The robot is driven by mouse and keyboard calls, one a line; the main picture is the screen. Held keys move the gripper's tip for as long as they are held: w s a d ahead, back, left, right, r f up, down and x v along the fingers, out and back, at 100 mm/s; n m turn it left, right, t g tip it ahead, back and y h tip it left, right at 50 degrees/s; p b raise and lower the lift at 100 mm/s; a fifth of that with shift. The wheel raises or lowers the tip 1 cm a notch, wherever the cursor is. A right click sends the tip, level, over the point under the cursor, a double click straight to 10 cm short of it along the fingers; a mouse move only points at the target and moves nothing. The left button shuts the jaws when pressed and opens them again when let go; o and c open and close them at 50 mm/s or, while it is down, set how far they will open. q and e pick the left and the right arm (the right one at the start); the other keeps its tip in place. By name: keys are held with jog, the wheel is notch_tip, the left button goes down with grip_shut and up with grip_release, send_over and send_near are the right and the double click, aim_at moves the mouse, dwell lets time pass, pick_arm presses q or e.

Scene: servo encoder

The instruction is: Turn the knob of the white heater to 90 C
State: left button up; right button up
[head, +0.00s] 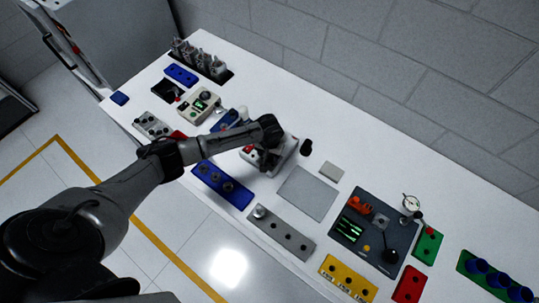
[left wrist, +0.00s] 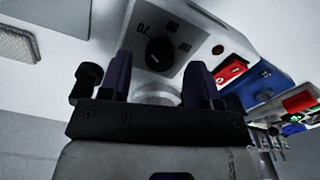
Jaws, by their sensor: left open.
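The white heater (head: 287,150) stands on the bench, partly hidden by my left arm in the head view. In the left wrist view its pale panel (left wrist: 190,25) carries a round black knob (left wrist: 158,52) with number marks around it; a 70 is readable, the others are too blurred to be sure. My left gripper (head: 262,156) is at the heater. In the left wrist view its fingers (left wrist: 160,82) are open, one on each side below the knob, with a pale round part visible between them. They appear apart from the knob; its exact pointing is unclear. My right gripper is out of view.
A blue panel (head: 222,184) lies in front of the heater. A black knob-like part (head: 305,147) stands to its right. A flat grey plate (head: 307,194) lies right of it, and a dark control panel (head: 375,230) farther right. A beige device (head: 199,105) stands left.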

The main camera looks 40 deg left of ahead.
pick_arm(q)
jog(key=shift+f, duration=0.85)
jog(key=c, duration=0.9)
